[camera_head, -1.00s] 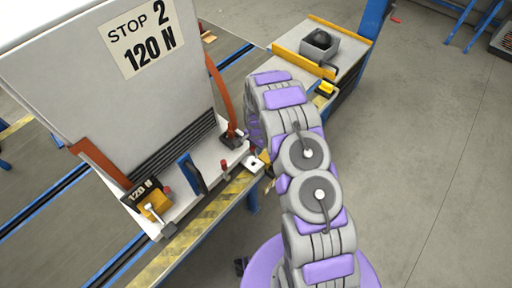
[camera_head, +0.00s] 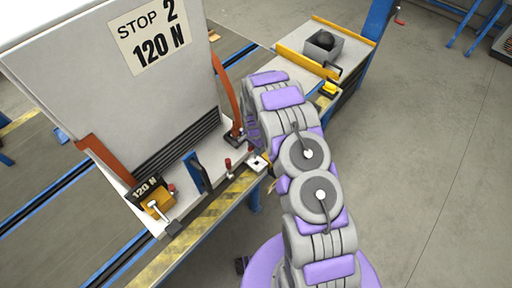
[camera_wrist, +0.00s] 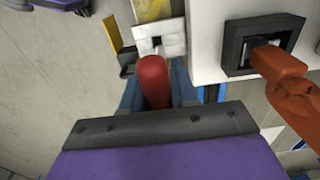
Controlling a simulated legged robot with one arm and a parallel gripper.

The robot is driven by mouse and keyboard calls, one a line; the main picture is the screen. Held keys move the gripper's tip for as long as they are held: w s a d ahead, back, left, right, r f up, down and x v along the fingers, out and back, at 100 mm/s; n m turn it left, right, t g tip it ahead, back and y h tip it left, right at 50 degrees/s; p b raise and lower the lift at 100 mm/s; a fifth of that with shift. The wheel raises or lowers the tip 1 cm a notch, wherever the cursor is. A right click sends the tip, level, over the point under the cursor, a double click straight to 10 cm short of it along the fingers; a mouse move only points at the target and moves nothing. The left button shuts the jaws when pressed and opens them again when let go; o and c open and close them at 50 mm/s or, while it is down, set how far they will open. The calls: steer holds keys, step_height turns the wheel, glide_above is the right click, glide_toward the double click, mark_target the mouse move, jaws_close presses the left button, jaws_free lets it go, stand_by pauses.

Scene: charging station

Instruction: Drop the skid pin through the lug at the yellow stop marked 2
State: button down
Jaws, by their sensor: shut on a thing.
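The stop marked 2 is a pale panel with a "STOP 2 120 N" label (camera_head: 150,35), standing on a bench with a yellow-and-black edge. A white block with a square hole, which looks like the lug (camera_wrist: 160,42), is at the top centre of the wrist view; it also shows in the head view (camera_head: 257,162), beside my arm. My gripper (camera_wrist: 155,92) is shut on the red skid pin (camera_wrist: 153,75). The pin's far end appears just below the hole in the picture; its lower part and its height over the lug cannot be told. In the head view my arm hides the gripper.
An orange post (camera_wrist: 280,75) in a black socket (camera_wrist: 237,45) stands right of the lug. A blue upright (camera_head: 196,172) and a yellow clamp (camera_head: 157,204) are on the bench. A grey box (camera_head: 323,46) sits on the side table.

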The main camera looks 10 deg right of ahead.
steer(key=shift+a, duration=0.1)
steer(key=shift+d, duration=0.95)
steer(key=shift+d, duration=0.1)
steer(key=shift+f, duration=2.45)
steer(key=shift+r, duration=0.2)
steer(key=shift+r+p, duration=0.45)
steer(key=shift+r, duration=1.6)
steer(key=shift+a, duration=0.3)
stand_by(0.5)
steer(key=shift+f, duration=1.15)
